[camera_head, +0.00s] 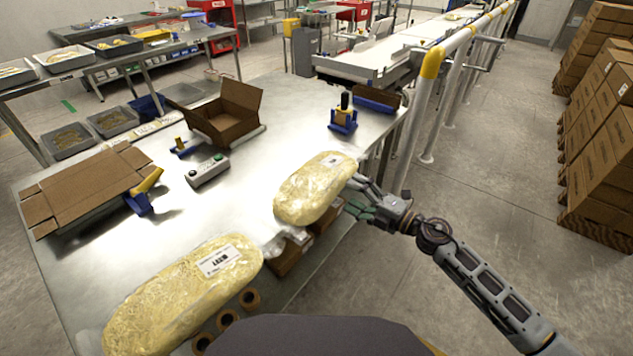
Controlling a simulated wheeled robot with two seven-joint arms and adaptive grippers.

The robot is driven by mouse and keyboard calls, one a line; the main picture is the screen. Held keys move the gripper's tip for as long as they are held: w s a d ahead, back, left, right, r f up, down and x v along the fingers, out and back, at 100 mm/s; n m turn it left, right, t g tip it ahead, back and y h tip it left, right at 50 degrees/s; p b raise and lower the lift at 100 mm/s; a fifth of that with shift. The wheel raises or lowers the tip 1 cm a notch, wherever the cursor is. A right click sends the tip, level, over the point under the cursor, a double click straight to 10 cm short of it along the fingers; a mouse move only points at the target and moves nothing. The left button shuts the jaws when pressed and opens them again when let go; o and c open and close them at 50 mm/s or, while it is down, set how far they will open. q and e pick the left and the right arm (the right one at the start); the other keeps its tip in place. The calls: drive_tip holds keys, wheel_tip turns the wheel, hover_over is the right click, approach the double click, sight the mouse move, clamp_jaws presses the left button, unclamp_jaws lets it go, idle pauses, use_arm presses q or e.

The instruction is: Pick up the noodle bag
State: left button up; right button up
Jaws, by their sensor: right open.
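Two clear bags of yellow noodles with white labels lie on the steel table (180,225). The farther noodle bag (312,188) lies near the table's right edge. The larger noodle bag (185,295) lies at the near left. My right gripper (356,198) is open at the right side of the farther bag, its fingers pointing at the bag. I cannot tell whether the fingers touch it. My left gripper is not in view.
An open cardboard box (222,125), a control box (207,171) and a blue tape dispenser (343,118) stand farther back. Flat cardboard (85,185) lies at the left. A yellow-topped rail (432,65) stands beyond the right edge.

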sight(342, 187)
drive_tip(key=shift+w+a, duration=0.4)
drive_tip(key=shift+a, duration=0.1)
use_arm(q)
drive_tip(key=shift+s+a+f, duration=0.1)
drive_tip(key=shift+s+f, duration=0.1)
use_arm(e)
drive_tip(key=shift+w+a, duration=0.1)
drive_tip(key=shift+a, duration=0.1)
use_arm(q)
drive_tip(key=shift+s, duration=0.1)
use_arm(e)
drive_tip(key=shift+a, duration=0.1)
drive_tip(key=shift+x, duration=1.2)
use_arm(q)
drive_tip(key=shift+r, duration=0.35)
use_arm(e)
drive_tip(key=shift+w+x, duration=0.2)
drive_tip(key=shift+x, duration=1.1)
